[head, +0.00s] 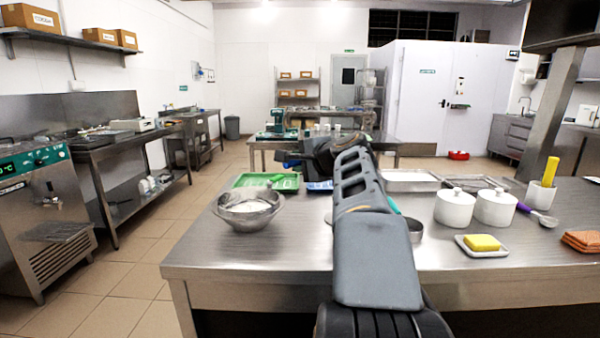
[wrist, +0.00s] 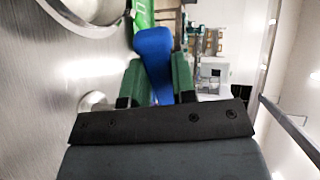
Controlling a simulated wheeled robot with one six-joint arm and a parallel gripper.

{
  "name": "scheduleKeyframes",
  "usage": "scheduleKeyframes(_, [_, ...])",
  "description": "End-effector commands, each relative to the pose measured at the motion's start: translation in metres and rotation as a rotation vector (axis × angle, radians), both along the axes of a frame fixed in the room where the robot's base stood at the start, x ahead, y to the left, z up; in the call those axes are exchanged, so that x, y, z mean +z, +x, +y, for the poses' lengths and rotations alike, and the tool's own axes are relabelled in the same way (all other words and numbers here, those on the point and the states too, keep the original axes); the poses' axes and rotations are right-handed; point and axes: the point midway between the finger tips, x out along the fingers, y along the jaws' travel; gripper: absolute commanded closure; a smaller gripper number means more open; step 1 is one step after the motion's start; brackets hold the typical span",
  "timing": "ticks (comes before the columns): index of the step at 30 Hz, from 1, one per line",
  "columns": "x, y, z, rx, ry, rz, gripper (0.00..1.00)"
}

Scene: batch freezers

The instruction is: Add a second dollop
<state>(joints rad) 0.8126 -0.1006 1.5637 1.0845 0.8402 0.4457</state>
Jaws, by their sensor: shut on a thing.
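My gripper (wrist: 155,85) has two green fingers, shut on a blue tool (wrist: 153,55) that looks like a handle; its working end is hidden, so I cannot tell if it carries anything. In the head view my arm reaches over the steel table, and my gripper (head: 290,158) is at its far end, partly hidden. A steel bowl (head: 232,222) with a white mass (head: 247,206) in it stands at the table's left, nearer than the gripper. A rounded metal rim (wrist: 68,14) shows at the upper left of the wrist view.
A green tray (head: 240,181) lies behind the bowl. A round metal dish (head: 416,232) is partly behind my arm. The table's front left is clear.

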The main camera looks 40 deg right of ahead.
Motion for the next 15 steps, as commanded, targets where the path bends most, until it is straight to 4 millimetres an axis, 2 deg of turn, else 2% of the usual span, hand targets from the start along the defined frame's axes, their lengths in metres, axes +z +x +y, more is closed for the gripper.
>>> scheduleKeyframes(1, [-0.0056, -0.0005, 0.0000, -0.001, -0.003, -0.013, 1.00])
scheduleKeyframes(15, [-0.0047, -0.0013, 0.0000, -0.001, -0.017, -0.096, 1.00])
